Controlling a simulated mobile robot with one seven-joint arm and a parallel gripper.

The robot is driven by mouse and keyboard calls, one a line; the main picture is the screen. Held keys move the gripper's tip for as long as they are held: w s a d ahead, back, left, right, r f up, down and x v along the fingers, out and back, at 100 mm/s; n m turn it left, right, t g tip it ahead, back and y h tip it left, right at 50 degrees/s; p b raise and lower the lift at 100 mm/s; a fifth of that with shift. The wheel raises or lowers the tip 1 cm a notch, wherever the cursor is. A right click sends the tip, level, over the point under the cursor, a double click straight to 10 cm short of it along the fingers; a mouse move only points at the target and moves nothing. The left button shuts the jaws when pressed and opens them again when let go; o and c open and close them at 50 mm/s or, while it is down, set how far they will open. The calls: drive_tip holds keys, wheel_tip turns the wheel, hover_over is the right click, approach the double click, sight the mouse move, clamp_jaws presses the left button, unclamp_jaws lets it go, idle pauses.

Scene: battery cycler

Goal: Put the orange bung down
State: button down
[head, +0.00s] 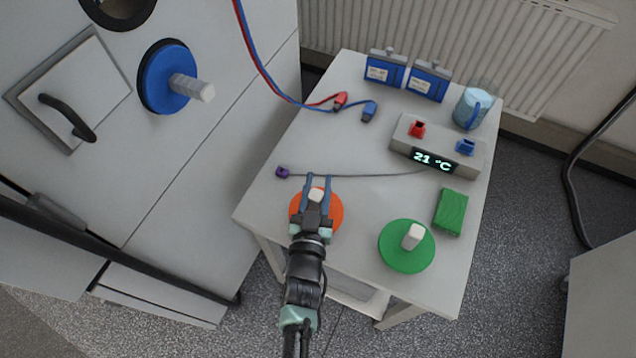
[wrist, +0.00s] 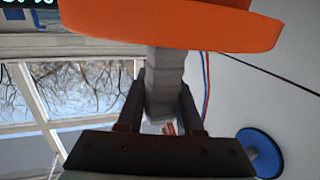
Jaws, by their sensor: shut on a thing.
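The orange bung shows as a round orange disc (head: 333,221) over the near left part of the table in the head view. Its pale grey handle is between the fingers of my gripper (head: 318,185), and my gripper hides part of the disc. In the wrist view the orange disc (wrist: 180,25) fills the top, and its grey handle (wrist: 165,75) runs down between the two dark fingers of my gripper (wrist: 164,88), which are shut on it. I cannot tell whether the disc touches the table.
The white table (head: 345,150) has a green bung (head: 400,255) and green block (head: 451,212) at right. A purple-ended cable (head: 282,172) lies just behind the orange disc. A blue bung (head: 160,75) sits in the cabinet.

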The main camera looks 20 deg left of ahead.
drive_tip(key=shift+f, duration=0.1)
drive_tip(key=c, duration=0.6)
unclamp_jaws()
drive_tip(key=shift+o, duration=0.2)
drive_tip(key=shift+r, duration=0.2)
drive_tip(key=v, duration=1.2)
drive_tip(key=shift+b, duration=0.45)
